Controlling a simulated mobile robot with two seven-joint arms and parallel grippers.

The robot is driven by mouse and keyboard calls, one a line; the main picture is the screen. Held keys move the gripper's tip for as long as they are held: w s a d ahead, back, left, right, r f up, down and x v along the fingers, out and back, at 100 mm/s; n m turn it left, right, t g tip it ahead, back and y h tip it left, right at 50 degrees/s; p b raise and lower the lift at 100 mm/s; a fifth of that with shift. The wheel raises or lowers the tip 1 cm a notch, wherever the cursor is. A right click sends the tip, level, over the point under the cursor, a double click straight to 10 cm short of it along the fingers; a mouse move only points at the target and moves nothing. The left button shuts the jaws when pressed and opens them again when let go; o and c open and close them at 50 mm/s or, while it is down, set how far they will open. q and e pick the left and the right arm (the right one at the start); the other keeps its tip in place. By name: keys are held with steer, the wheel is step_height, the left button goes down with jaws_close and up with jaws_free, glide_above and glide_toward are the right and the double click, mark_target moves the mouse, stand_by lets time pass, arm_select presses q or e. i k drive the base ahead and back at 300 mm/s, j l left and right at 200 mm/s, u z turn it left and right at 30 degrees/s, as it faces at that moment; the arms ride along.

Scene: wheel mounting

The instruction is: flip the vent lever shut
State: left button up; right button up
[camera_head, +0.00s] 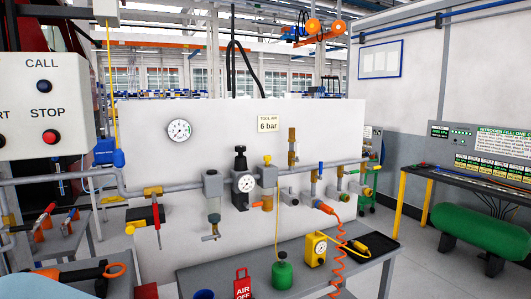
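A pipe run (240,180) crosses a white panel. I cannot tell for sure which of its handles is the vent lever. A brass valve (152,191) at the left of the panel has a red lever (156,217) hanging down from it. Farther right, a brass fitting (313,182) has a small blue handle (321,168) standing up. An orange part (256,204) sits at the side of a yellow-capped unit (267,176). A regulator with a gauge (246,183) stands between them.
A grey table (215,281) in front holds a red AIR OFF tag (242,285), a green bottle (282,273) and a yellow gauge box (316,250). A coiled orange hose (338,250) hangs over it. A CALL/STOP box (43,105) fills the upper left. A green tank (481,235) stands right.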

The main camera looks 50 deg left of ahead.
mark_target(296, 159)
steer(key=u, duration=1.5)
